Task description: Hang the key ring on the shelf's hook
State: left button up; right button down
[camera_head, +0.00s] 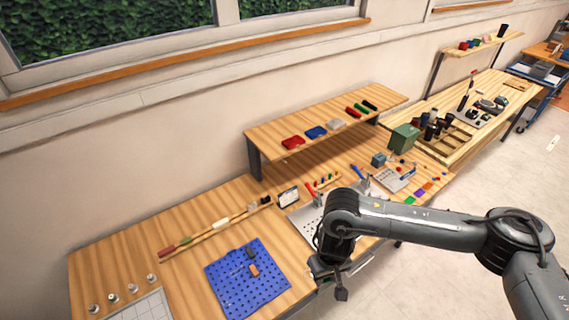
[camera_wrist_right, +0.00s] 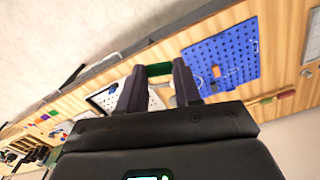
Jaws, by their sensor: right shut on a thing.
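My right gripper (camera_head: 335,278) hangs in front of the table's front edge, low and to the right of the blue pegboard. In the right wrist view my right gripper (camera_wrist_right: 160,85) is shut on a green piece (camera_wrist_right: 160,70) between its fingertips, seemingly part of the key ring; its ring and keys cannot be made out. The shelf (camera_head: 265,135) stands raised at the back of the table, well apart from the gripper. Its hook is too small to make out clearly. My left gripper is not in view.
The blue pegboard (camera_head: 225,282) lies on the table with small blocks on it. A white perforated plate (camera_head: 300,222) and a small framed panel (camera_head: 288,198) are beside my right arm. Red, blue and other items lie on the shelf. A green box (camera_head: 404,138) stands right of it.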

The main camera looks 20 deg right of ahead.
dwell(0.7)
jog(key=shift+y, duration=0.3)
